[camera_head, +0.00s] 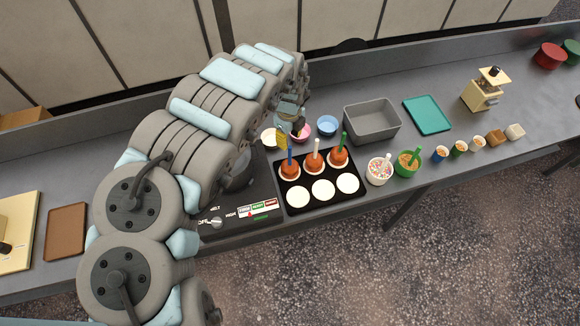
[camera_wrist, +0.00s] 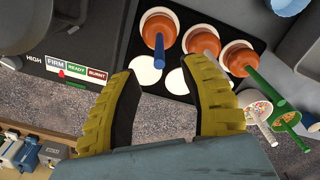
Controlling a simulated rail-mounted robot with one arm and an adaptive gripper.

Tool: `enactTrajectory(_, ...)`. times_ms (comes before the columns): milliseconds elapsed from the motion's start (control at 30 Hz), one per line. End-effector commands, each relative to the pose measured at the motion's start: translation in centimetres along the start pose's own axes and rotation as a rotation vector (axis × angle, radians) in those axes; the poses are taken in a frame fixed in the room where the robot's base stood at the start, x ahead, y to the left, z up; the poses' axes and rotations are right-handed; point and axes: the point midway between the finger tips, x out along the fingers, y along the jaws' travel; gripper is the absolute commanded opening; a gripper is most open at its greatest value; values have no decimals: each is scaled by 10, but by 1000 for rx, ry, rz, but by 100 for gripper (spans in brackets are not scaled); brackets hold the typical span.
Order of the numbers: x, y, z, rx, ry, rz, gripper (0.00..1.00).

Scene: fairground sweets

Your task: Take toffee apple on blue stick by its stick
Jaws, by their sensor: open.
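The toffee apple on the blue stick (camera_head: 290,170) stands upright, stick up, at the left end of the back row of a black tray (camera_head: 325,203). In the wrist view the apple (camera_wrist: 158,25) lies beyond my fingertips, its blue stick (camera_wrist: 160,48) pointing toward the gap between them. My gripper (camera_wrist: 162,70) is open, with its yellow fingers apart and nothing held. In the head view my gripper (camera_head: 288,137) is just above and behind the blue stick, partly hidden by my arm. Toffee apples on a white stick (camera_head: 315,163) and a green stick (camera_head: 338,157) stand to the right.
Several empty white round spots (camera_head: 323,190) fill the tray's front row. A control panel (camera_head: 245,213) is left of the tray. A sprinkle cup (camera_head: 379,171) and green cup (camera_head: 407,163) stand right. Small bowls (camera_head: 327,125) and a grey bin (camera_head: 372,122) are behind.

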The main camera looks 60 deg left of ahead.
Motion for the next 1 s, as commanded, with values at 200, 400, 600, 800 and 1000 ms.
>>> enactTrajectory(200, 22, 0, 0, -1, 2, 0, 45)
enactTrajectory(400, 41, 0, -1, -1, 2, 1, 45)
enactTrajectory(600, 55, 0, -1, -1, 1, -1, 45)
enactTrajectory(800, 60, 0, 0, -1, -1, 0, 45)
enactTrajectory(1000, 70, 1, -2, -1, 1, 0, 45)
